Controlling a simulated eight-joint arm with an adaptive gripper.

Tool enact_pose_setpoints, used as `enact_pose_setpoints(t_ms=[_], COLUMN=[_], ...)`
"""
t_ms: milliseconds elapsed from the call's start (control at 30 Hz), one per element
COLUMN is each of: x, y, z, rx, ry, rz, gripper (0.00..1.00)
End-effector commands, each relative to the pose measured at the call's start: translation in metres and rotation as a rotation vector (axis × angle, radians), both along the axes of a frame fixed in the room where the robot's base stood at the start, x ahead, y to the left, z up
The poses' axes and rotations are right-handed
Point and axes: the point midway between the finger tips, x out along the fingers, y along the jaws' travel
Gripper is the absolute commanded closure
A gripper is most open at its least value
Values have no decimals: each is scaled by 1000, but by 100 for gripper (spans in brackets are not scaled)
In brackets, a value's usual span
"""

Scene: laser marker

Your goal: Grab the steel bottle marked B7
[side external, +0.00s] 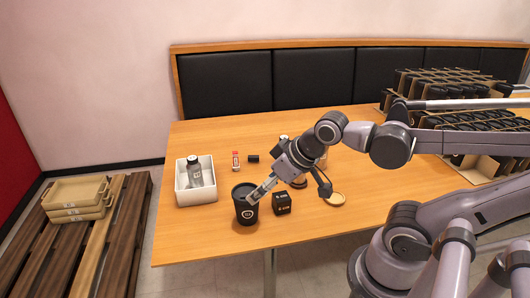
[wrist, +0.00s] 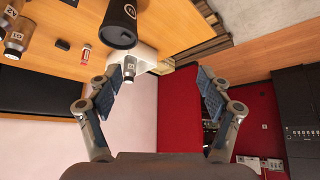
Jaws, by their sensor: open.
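A steel bottle with a dark cap (side external: 195,172) stands in a white open box (side external: 181,194) at the table's left. In the wrist view that bottle (wrist: 131,66) shows beyond the black cup. Two more steel bottles show at the wrist view's upper left, one lower (wrist: 15,45) and one higher (wrist: 8,17). Their small labels are too small to read surely, so I cannot tell which is B7. My gripper (side external: 255,195) is open, at the black cup's upper right in the side view; in the wrist view nothing is between its fingers (wrist: 159,76).
The black cup (side external: 245,210) stands near the table's front edge, a black cube (side external: 282,204) beside it. A red-and-white item (side external: 235,161) and a small black item (side external: 253,158) lie farther back. A round tan disc (side external: 335,199) lies at right. Cardboard racks (side external: 440,85) fill the right back.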

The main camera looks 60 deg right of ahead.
Motion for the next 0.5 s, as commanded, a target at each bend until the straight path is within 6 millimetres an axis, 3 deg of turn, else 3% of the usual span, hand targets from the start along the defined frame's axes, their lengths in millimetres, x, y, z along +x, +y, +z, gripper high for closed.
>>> enact_pose_setpoints(t_ms=[167,267,367,500], x=[3,12,29,54], y=[-4,-17,-42,-91], z=[1,4,9,11], rx=[0,1,3,6], ry=[1,5,10,19], rz=[-15,-65,-153,-304], gripper=[21,21,21,21])
